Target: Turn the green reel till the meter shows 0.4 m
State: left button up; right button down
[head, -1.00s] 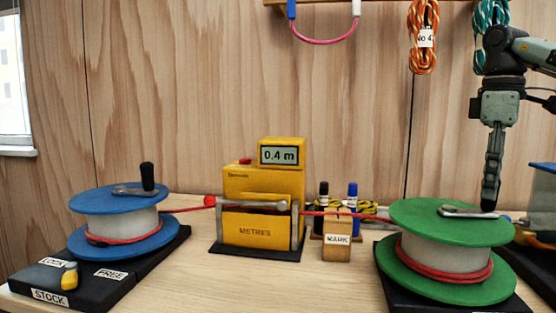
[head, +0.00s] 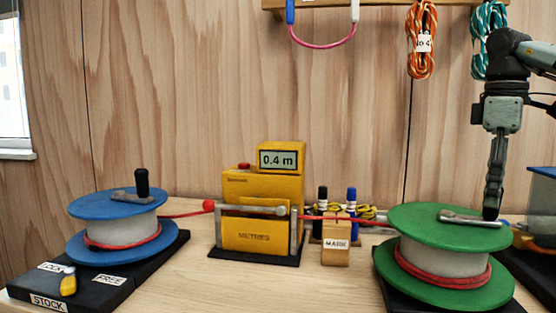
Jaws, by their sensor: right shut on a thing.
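The green reel (head: 450,231) stands at the right with red cord wound on its pale drum. A metal crank arm (head: 468,219) lies across its top. My right gripper (head: 490,213) points down at the crank's outer end and is shut on the crank handle, which its fingers mostly hide. The yellow meter (head: 262,190) stands in the middle, and its display (head: 277,159) reads 0.4 m. Red cord (head: 375,222) runs from the meter to the green reel. My left gripper is not in view.
The blue reel (head: 118,203) stands at the left on a black STOCK base (head: 105,290) with a yellow-tipped lever (head: 68,282) and LOCK and FREE labels. A wooden MARK block (head: 336,257) and two markers stand between meter and green reel. Rope coils (head: 422,40) hang behind.

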jog(key=shift+s+a, duration=0.1)
jog(key=shift+s, duration=0.05)
jog(key=c, duration=1.2)
grip_release()
